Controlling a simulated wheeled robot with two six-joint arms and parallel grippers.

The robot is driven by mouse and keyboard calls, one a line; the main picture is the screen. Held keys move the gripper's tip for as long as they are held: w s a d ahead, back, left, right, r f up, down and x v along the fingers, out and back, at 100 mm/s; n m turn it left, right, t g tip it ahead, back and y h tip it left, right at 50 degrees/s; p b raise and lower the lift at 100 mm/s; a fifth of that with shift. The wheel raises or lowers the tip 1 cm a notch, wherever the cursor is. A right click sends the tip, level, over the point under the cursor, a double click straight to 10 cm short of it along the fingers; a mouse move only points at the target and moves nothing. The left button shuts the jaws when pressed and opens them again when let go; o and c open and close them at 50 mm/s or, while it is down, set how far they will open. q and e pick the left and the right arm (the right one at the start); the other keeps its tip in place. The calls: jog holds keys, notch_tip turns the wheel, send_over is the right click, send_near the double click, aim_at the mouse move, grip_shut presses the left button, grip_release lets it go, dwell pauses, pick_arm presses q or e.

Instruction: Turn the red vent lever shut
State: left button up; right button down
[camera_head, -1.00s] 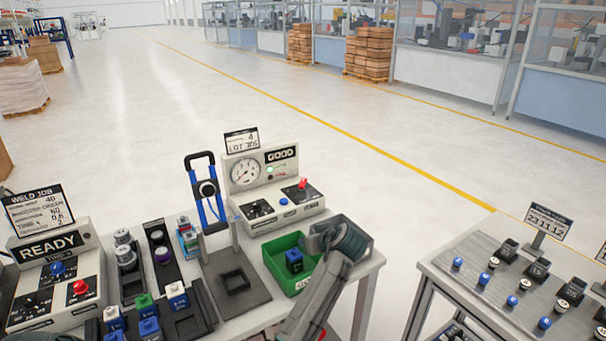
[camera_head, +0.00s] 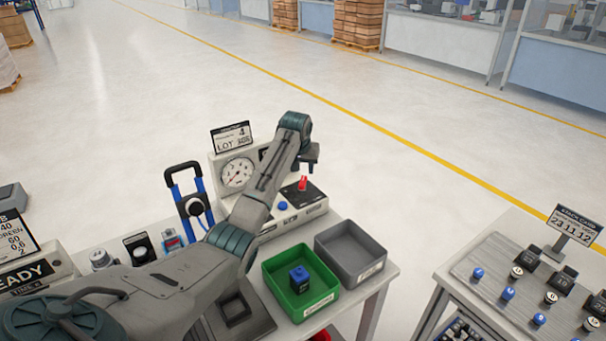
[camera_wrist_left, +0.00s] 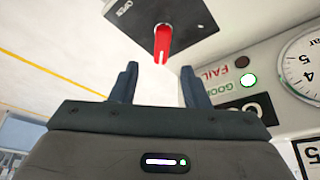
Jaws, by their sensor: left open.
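The red vent lever (camera_head: 302,184) stands on the dark panel at the right end of the grey gauge box (camera_head: 310,206). In the left wrist view the red lever (camera_wrist_left: 161,42) hangs from its dark plate, which bears the word OPEN. My left gripper (camera_head: 310,164) is above and close to the lever in the head view. In the left wrist view its two dark fingers (camera_wrist_left: 158,80) are spread and empty. The lever is ahead of the gap between them; I see no contact. My right gripper is not in view.
The gauge (camera_head: 237,173) sits on the box's upright part; a green lamp (camera_wrist_left: 249,81) is lit beside GOOD. A green bin (camera_head: 273,278) with a blue-topped piece (camera_head: 299,278) and an empty grey bin (camera_head: 350,252) stand in front. My left arm covers part of the bench.

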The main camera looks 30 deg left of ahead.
aim_at(303, 180)
pick_arm(q)
jog(key=x, duration=0.3)
jog(key=p+x, duration=0.1)
jog(key=x, duration=0.2)
jog(key=shift+a+r, duration=0.1)
jog(key=shift+a, duration=0.1)
jog(key=shift+w+f, duration=0.1)
jog(key=shift+f, duration=0.35)
grip_shut()
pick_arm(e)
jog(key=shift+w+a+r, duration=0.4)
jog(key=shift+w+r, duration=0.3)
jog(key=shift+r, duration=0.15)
